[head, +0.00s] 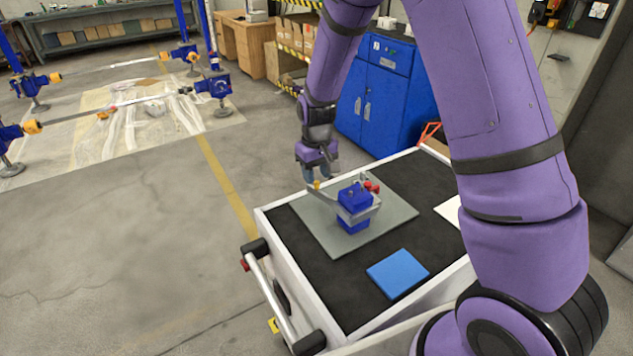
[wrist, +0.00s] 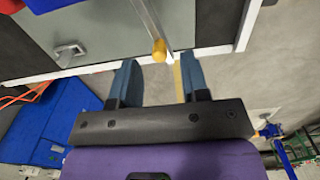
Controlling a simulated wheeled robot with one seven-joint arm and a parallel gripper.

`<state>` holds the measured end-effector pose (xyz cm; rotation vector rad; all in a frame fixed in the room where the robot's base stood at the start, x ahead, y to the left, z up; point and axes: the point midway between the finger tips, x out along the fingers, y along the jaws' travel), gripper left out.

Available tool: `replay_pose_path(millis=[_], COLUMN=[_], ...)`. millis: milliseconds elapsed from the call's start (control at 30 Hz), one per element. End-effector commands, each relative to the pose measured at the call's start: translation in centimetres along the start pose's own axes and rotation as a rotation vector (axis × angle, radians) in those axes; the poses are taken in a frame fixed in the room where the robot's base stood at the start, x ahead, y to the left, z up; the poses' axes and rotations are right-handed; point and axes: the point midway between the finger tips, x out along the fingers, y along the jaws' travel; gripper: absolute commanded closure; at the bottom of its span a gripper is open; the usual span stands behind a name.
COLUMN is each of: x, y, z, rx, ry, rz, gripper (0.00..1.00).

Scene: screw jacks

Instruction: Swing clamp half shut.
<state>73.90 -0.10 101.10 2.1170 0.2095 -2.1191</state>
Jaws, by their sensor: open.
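The swing clamp (head: 354,199) stands on a grey plate (head: 388,224), with a blue body, red parts on top and a grey lever. The lever reaches left to a yellow knob (head: 317,185) near the plate's far left edge. My gripper (head: 318,175) points down beside this knob. In the wrist view my gripper (wrist: 159,57) is open, its two dark blue fingers well apart. The yellow knob (wrist: 159,48) and the end of the grey lever (wrist: 146,18) show in line with the gap, just beyond the fingertips. Nothing is held.
The plate lies on a black-topped cart (head: 300,262) with a white rim. A blue square (head: 398,273) and a white sheet (head: 449,212) lie on it. A grey bracket (wrist: 68,51) shows in the wrist view. A blue cabinet (head: 385,95) stands behind.

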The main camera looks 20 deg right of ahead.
Motion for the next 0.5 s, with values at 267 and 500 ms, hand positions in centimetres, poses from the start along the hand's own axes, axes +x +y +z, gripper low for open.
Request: replay_pose_path(millis=[267,500], x=[2.9,3.2], y=[0.0,0.0], z=[0.0,0.0], rx=[0.000,0.000], ry=[-0.001,0.001], rz=[0.000,0.000], gripper=[0.58,0.58])
